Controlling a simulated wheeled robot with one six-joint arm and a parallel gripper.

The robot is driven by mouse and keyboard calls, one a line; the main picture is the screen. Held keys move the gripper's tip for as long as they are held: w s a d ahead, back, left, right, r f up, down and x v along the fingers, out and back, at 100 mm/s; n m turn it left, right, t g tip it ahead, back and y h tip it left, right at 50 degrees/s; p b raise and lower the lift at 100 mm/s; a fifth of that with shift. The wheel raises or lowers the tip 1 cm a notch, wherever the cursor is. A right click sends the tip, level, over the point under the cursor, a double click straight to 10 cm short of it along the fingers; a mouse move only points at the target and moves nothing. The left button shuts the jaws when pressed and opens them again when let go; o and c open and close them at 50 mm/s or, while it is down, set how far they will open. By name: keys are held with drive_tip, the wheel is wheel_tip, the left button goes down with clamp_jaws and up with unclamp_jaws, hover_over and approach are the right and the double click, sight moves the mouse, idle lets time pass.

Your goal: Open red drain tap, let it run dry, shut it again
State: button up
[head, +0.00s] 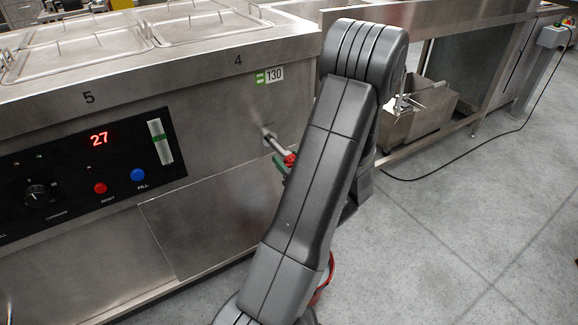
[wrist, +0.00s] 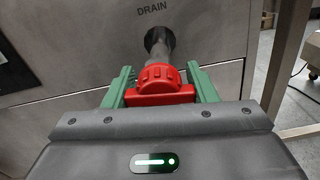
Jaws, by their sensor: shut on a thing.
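The red drain tap (wrist: 160,78) sits on the end of a dark pipe (wrist: 159,42) under the word DRAIN on the steel front. In the wrist view the green fingers of my gripper (wrist: 161,95) stand on both sides of the red tap handle and are shut on it. In the head view the red tap (head: 291,159) shows at the left of my arm, with a green finger just below it. My arm hides most of the gripper there. No running water is visible, and the tap's outlet is hidden.
The steel bain-marie (head: 215,75) has lidded wells on top and a control panel (head: 90,170) reading 27. A steel bin (head: 420,112) stands under the bench at the right. A black cable (head: 455,165) lies on the floor. The grey floor at lower right is clear.

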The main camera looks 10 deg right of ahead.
drive_tip(key=shift+n+b, duration=0.5)
drive_tip(key=shift+n, duration=0.4)
drive_tip(key=o, duration=1)
drive_tip(key=shift+s+d, duration=0.1)
drive_tip(key=p+v, duration=0.2)
drive_tip(key=v, duration=1.1)
drive_tip(key=shift+s, duration=0.3)
drive_tip(key=b+x, duration=0.2)
drive_tip(key=x, duration=1.2)
drive_tip(key=shift+d, duration=0.1)
